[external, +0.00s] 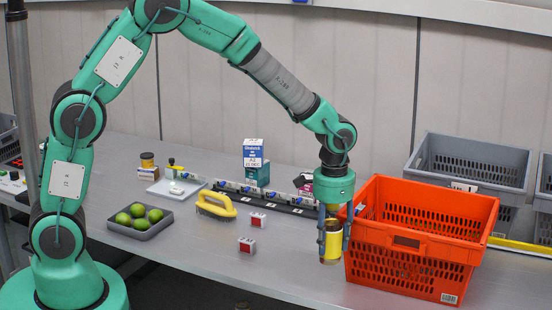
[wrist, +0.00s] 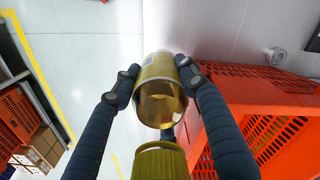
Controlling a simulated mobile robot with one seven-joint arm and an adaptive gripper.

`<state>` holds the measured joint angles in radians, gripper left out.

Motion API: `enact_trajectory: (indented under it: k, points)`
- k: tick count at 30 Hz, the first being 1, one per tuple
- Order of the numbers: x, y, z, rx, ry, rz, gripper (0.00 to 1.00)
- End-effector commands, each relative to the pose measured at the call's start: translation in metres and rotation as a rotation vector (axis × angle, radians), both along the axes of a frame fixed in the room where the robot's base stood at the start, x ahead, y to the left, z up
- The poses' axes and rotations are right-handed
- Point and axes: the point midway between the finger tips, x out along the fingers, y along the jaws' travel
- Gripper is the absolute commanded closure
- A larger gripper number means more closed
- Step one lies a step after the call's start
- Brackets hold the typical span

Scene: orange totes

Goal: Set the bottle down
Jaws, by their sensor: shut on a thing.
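The bottle (external: 333,247) has a yellow label and hangs roughly upright in my gripper (external: 334,240), just left of the orange tote (external: 415,267). My gripper is shut on it, one finger on each side. In the wrist view the gold-yellow bottle body (wrist: 160,88) sits between the two dark fingers (wrist: 158,80), with a ribbed yellow cap (wrist: 159,163) nearer the camera. The bottle is outside the tote, over or near the grey table (external: 285,268). I cannot tell whether its base touches the table.
The orange tote stands close on the right. Left are two small red-and-white cubes (external: 247,245), a yellow-handled brush (external: 215,205) and a grey tray of limes (external: 140,220). A dark rail (external: 265,195) lies behind. The table's front edge is near; bare table lies left of the bottle.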

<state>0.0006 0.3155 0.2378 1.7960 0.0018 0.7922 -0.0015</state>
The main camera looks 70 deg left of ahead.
Motion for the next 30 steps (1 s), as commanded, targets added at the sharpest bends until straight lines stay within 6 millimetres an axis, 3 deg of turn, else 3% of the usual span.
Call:
enact_trajectory:
  k: [24, 30]
  points:
    - [0.0005, 0.0000, 0.0009, 0.000, -0.002, 0.000, 1.00]
    - [0.0012, 0.0000, 0.0105, 0.000, -0.003, 0.000, 1.00]
